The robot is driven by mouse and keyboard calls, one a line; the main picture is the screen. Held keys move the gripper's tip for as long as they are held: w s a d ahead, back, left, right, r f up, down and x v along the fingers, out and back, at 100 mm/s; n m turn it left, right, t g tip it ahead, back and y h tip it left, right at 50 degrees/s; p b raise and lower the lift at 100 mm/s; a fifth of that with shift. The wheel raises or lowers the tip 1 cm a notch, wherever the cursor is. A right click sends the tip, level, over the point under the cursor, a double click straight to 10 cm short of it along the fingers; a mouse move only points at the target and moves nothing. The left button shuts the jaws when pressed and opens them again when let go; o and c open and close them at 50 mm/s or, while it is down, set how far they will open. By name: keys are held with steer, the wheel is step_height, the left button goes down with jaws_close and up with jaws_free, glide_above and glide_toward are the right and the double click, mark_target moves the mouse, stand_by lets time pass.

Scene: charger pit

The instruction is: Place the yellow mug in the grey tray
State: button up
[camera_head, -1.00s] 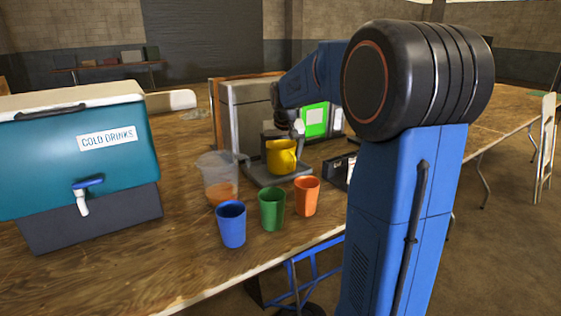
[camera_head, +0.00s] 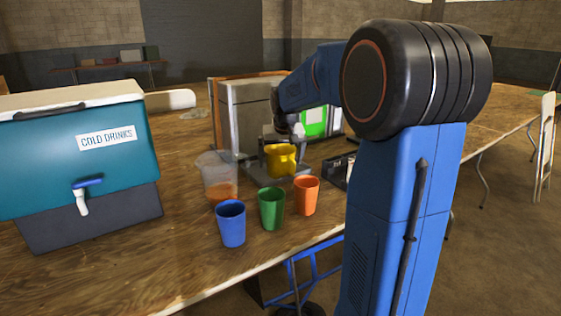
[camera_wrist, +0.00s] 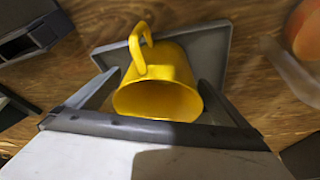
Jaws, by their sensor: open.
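The yellow mug (camera_head: 281,160) is at the grey tray (camera_head: 262,179), in front of the grey machine. In the wrist view the mug (camera_wrist: 158,85) has its mouth towards the camera and its handle at the top, and the tray (camera_wrist: 208,45) shows behind it. The mug's base is hidden, so I cannot tell fully how it rests there. My gripper (camera_wrist: 158,78) is open, with one finger on each side of the mug. In the head view my gripper is hard to make out above the mug.
A clear jug (camera_head: 218,178) stands left of the tray. Blue (camera_head: 231,224), green (camera_head: 271,208) and orange (camera_head: 306,196) cups stand in front. A teal drinks cooler (camera_head: 80,160) fills the left. A dark open box (camera_head: 340,168) is right of the tray.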

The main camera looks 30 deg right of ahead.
steer(key=v, duration=1.1)
steer(key=shift+s+r, duration=0.15)
steer(key=shift+r, duration=0.1)
